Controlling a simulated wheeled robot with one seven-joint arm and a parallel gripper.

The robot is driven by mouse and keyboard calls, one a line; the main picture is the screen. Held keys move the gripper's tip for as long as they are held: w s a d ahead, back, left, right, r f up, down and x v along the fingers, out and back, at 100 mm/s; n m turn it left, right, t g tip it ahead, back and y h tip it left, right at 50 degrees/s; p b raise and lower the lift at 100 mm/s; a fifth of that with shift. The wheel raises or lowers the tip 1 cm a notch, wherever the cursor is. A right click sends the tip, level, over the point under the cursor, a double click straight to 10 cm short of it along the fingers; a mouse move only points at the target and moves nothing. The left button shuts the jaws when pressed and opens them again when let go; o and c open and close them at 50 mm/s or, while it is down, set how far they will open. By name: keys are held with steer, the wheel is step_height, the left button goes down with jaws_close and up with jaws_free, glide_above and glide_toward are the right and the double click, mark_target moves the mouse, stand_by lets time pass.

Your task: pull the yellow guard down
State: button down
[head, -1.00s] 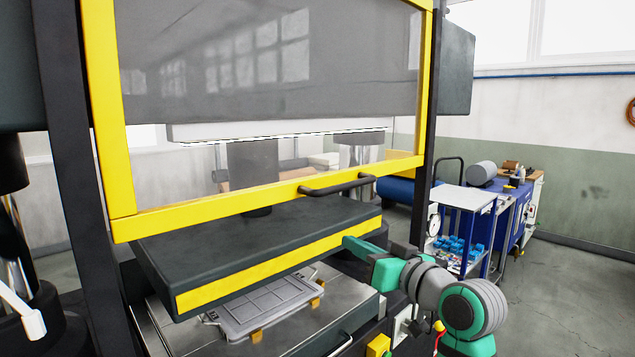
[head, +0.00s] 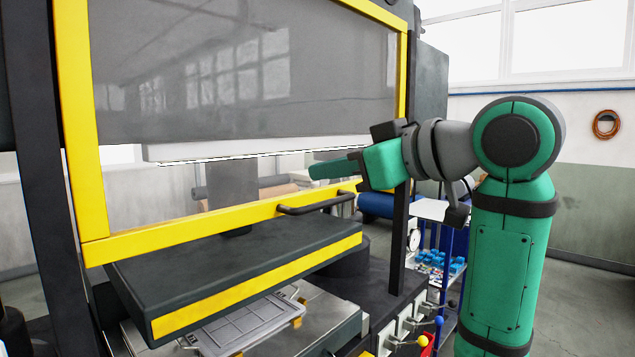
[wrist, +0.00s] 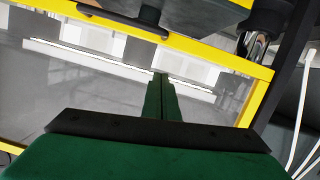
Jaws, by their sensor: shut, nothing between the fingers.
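The yellow guard (head: 190,228) is a yellow frame around a clear pane, standing raised across the front of the press. Its dark bar handle (head: 315,202) is on the bottom rail. My gripper (head: 312,172) is shut and empty, in front of the pane, above the handle's right part and apart from it. In the wrist view my shut fingers (wrist: 160,78) point at the pane, and the guard's yellow rail (wrist: 205,55) crosses near the top.
Below the guard is a dark press block (head: 230,270) with a yellow front strip. A grey tray (head: 245,322) lies under it. A dark post (head: 402,235) stands right of the guard, near my arm. Knobbed levers (head: 420,330) are at lower right.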

glide_toward(278, 200)
step_height(278, 200, up, 3)
steer(key=w+a, duration=0.2)
steer(key=a, duration=0.1)
steer(key=shift+w+f, duration=0.25)
steer(key=shift+f, duration=0.45)
steer(key=shift+w+f, duration=0.25)
steer(key=shift+f, duration=0.45)
steer(key=shift+w+f, duration=0.25)
steer(key=shift+f, duration=0.4)
steer(key=shift+s, duration=0.1)
